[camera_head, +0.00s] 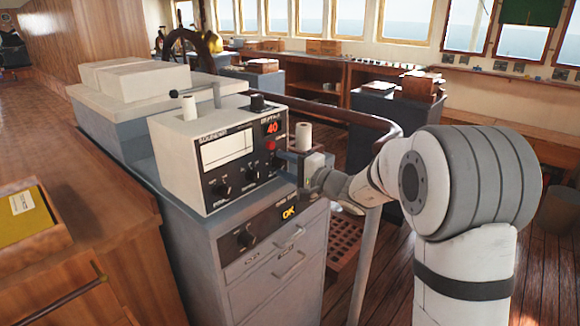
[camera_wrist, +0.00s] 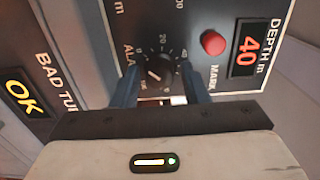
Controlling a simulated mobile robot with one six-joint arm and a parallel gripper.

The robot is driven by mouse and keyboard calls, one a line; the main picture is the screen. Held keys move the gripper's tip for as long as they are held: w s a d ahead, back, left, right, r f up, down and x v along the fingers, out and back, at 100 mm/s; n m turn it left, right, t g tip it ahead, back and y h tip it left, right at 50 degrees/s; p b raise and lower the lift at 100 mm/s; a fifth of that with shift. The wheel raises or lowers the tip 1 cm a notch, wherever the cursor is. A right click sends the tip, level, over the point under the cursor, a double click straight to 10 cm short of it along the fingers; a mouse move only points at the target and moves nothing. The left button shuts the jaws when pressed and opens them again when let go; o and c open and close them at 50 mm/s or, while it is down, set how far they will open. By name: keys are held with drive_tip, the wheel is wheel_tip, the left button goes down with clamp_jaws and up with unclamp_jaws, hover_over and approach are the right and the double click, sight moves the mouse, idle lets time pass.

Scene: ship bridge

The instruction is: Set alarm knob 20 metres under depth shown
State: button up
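The echo sounder (camera_head: 180,160) is a white box with a black front panel on a grey cabinet. Its depth display (camera_head: 272,127) reads 40 in red; it also shows turned sideways in the wrist view (camera_wrist: 249,62). The alarm knob (camera_wrist: 159,70) is small, round and black, with a scale around it including 20. Its pointer setting is too small to read surely. My gripper (camera_wrist: 161,84) is open, its two fingers on either side of the knob with gaps visible. In the head view my gripper (camera_head: 306,172) is close to the panel's right end.
A red MARK button (camera_wrist: 213,42) lies close to the knob. A lower panel has a lit OK sign (camera_head: 288,212) and another knob (camera_head: 246,236). A curved rail (camera_head: 345,118) runs behind my arm. A wooden counter (camera_head: 70,180) stands at the left.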

drive_tip(key=c, duration=0.7)
drive_tip(key=shift+d, duration=0.35)
drive_tip(key=shift+c, duration=0.5)
drive_tip(key=shift+a+m, duration=0.25)
drive_tip(key=shift+m, duration=0.05)
drive_tip(key=m+b, duration=0.2)
drive_tip(key=m, duration=0.1)
drive_tip(key=shift+a, duration=0.15)
drive_tip(key=m, duration=0.3)
drive_tip(key=shift+r+m+b, duration=0.1)
drive_tip(key=shift+m+b, duration=0.25)
drive_tip(key=shift+m, duration=1.55)
drive_tip(key=shift+r, duration=0.1)
